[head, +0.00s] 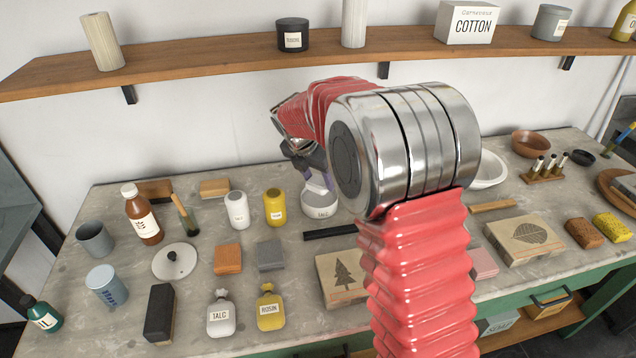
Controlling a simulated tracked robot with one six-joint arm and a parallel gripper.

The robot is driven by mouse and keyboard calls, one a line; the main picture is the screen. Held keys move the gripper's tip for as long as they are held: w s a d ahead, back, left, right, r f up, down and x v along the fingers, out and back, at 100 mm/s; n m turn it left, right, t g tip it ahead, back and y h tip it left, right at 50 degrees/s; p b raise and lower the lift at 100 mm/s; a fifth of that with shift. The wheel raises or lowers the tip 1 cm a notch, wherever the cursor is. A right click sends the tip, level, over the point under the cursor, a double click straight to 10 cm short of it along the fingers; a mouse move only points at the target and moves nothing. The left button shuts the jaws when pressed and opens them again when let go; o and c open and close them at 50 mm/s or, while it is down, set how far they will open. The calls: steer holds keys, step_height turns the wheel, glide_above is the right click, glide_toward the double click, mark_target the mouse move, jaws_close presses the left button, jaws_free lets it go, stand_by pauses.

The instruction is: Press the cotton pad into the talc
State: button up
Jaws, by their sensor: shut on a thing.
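The talc bowl (320,211), pale grey with a "TALC" label, stands on the bench left of my arm's big metal joint. My gripper (314,179) is above the bowl's opening and points down. It is shut on the white cotton pad (317,188), which shows at the bowl's mouth. I cannot tell whether the pad touches the talc, as the powder inside is mostly hidden.
A round grey lid (175,262) with a dark knob lies on the bench. White (237,210) and yellow (275,207) shakers stand left of the bowl. A black bar (330,232) lies in front. Talc (221,315) and rosin (270,308) bags stand near the front edge.

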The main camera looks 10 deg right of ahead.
steer(key=shift+r, duration=1.45)
steer(key=shift+s, duration=0.1)
